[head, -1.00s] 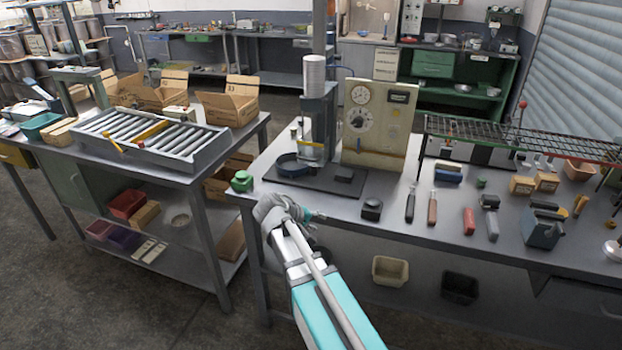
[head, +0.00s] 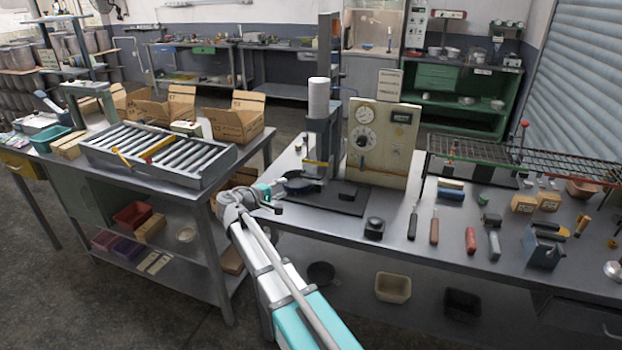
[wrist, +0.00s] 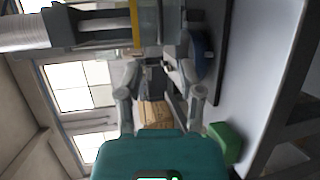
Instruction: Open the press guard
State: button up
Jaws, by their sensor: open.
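The press (head: 320,145) stands on a dark base plate at the left end of the workbench. Its guard appears as a clear panel with a yellow edge strip (head: 316,162), above a dark blue pan (head: 300,186). The guard strip also shows in the sideways wrist view (wrist: 136,22), up and left of my fingers. My gripper (head: 272,194) is just left of and in front of the pan, lower than the guard. In the wrist view my gripper (wrist: 161,92) has its fingers spread with nothing held between them. I see no contact with the guard.
A gauge panel (head: 382,140) stands right of the press. A green container (wrist: 226,142) is close to my gripper in the wrist view. A roller table (head: 160,152) stands left across a gap. Hand tools and a wire rack (head: 520,158) occupy the bench's right side.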

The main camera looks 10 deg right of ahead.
aim_at(310, 178)
jog(key=shift+d, duration=0.1)
jog(key=b+x, duration=0.2)
jog(key=x, duration=1.1)
jog(key=shift+w+d+f, duration=0.15)
jog(key=shift+w+d, duration=0.1)
jog(key=shift+d, duration=0.05)
grip_shut()
